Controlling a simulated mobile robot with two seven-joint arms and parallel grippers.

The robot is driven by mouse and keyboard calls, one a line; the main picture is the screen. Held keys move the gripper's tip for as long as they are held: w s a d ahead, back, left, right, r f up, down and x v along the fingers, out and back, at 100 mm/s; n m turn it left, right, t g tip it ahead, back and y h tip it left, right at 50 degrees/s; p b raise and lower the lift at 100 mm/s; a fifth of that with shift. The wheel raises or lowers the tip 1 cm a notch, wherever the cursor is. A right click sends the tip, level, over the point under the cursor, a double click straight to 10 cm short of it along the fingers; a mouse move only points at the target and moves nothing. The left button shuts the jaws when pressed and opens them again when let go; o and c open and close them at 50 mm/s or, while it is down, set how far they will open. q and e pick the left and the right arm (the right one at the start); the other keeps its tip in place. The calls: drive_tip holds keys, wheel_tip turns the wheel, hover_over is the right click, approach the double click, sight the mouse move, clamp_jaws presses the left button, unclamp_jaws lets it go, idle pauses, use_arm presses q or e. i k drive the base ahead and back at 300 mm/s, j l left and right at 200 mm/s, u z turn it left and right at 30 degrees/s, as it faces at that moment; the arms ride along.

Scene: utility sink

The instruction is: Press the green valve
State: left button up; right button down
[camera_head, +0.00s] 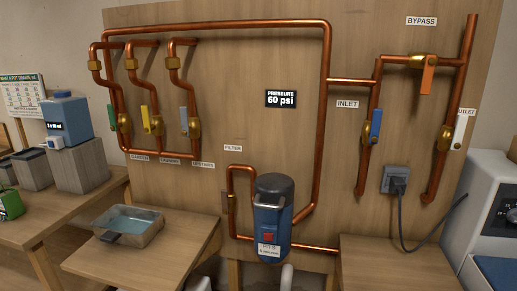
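The green valve (112,118) is the leftmost of three valves on copper pipes at the left of the wooden panel. Its green handle stands nearly upright, beside a brass body. A label that seems to read GARDEN is below it. To its right are a yellow-handled valve (145,119) and a grey-blue-handled valve (183,119), also with handles nearly upright. Neither of my grippers can be made out in the head view.
A blue filter housing (272,205) hangs low in the middle. A metal tray of water (130,226) sits on the front left table. A blue-handled inlet valve (376,124) and an orange-handled bypass valve (428,76) are at the right. The space before the green valve looks clear.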

sight(114, 126)
drive_tip(key=j+z, duration=0.45)
drive_tip(key=j, duration=2.4)
